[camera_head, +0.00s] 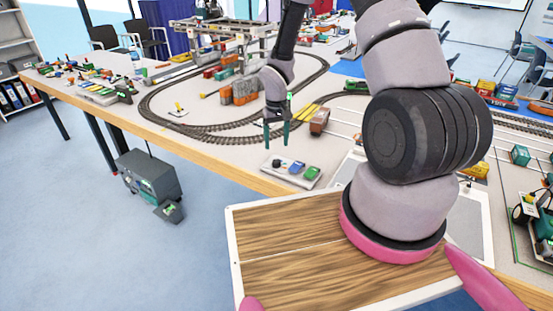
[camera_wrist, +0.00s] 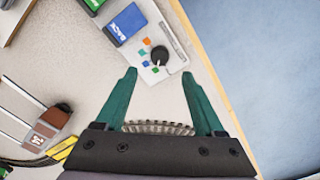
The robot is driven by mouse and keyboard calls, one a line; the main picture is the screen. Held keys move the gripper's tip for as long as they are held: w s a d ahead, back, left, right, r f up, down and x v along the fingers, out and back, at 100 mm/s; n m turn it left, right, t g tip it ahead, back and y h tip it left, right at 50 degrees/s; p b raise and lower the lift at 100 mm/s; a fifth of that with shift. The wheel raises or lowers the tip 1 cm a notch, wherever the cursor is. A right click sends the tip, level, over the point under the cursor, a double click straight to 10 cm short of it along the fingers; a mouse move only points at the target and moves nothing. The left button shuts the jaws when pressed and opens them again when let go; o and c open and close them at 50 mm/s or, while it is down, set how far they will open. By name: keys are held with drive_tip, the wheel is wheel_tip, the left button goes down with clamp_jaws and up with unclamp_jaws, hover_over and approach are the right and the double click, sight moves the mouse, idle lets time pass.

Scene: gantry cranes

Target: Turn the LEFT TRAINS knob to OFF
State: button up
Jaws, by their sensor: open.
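A white control panel (camera_head: 291,172) lies near the table's front edge. It carries a round black knob (camera_wrist: 159,54) with a white pointer mark, coloured squares around the knob, a blue block (camera_wrist: 126,24) labelled BACK and a green block (camera_wrist: 88,4). In the head view the knob (camera_head: 276,163) is at the panel's left end. The LEFT TRAINS label cannot be read. My gripper (camera_head: 276,137) is open and empty, with green fingers pointing down above the panel. In the wrist view my gripper (camera_wrist: 159,82) has the knob just beyond its fingertips, between their lines, apart from both.
An oval toy track (camera_head: 225,137) with orange wagons (camera_head: 240,93) lies behind the panel. A brown wagon (camera_head: 319,121) and yellow strips (camera_head: 309,112) stand close to my gripper. The table edge (camera_wrist: 222,92) runs close by the knob, with open floor beyond.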

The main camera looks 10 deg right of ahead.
sight(277, 161)
wheel_tip(277, 161, down, 8)
drive_tip(key=shift+r, duration=0.1)
clamp_jaws()
